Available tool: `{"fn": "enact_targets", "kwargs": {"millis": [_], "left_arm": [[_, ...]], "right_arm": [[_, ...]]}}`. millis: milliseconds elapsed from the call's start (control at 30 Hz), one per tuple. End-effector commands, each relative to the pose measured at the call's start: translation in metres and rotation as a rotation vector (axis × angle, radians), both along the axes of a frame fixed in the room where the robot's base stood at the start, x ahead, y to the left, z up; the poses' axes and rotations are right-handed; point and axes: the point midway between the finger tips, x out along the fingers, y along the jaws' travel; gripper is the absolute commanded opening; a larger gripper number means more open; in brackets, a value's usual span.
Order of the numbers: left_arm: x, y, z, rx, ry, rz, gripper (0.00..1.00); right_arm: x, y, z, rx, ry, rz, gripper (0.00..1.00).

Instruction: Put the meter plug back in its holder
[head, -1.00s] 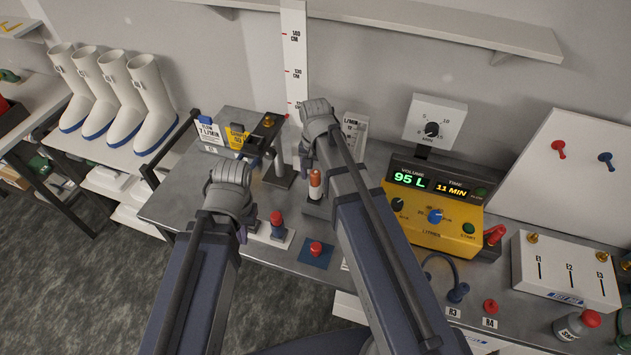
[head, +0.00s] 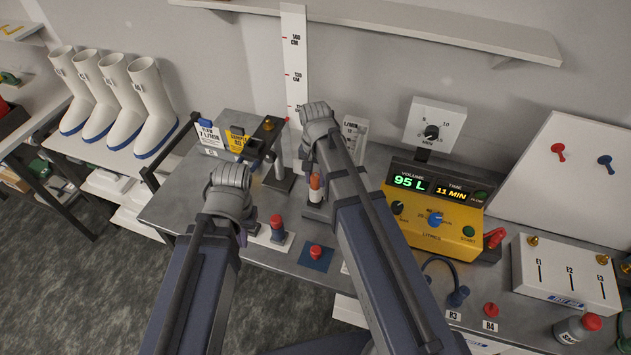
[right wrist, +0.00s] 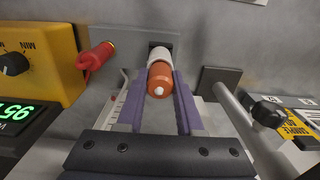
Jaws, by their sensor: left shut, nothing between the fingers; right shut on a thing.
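The meter plug, an orange and white cylinder (right wrist: 160,75), is between the purple fingers of my right gripper (right wrist: 160,100) in the right wrist view. Its orange end faces the camera, and its white part points at a dark square opening in a grey block (right wrist: 130,42), which looks like the holder. I cannot tell how deep it sits. In the head view the plug (head: 315,188) stands upright over the grey block (head: 318,212), beside my right arm. My left gripper (head: 242,236) is shut and empty low over the bench's left front, mostly hidden by its own wrist.
A yellow meter box (head: 432,215) stands to the right. A clamp stand (head: 279,178) is close behind the plug on the left. A white panel box (head: 563,272) is at far right.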

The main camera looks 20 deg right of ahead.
Motion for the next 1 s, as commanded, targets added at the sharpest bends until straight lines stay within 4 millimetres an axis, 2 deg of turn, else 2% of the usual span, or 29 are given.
{"fn": "enact_targets", "kwargs": {"millis": [267,1000], "left_arm": [[0.000,0.000,0.002,0.000,0.000,0.000,0.00],[0.000,0.000,0.023,0.000,0.000,0.000,0.00]], "right_arm": [[0.000,0.000,0.002,0.000,0.000,0.000,0.00],[0.000,0.000,0.023,0.000,0.000,0.000,0.00]]}}
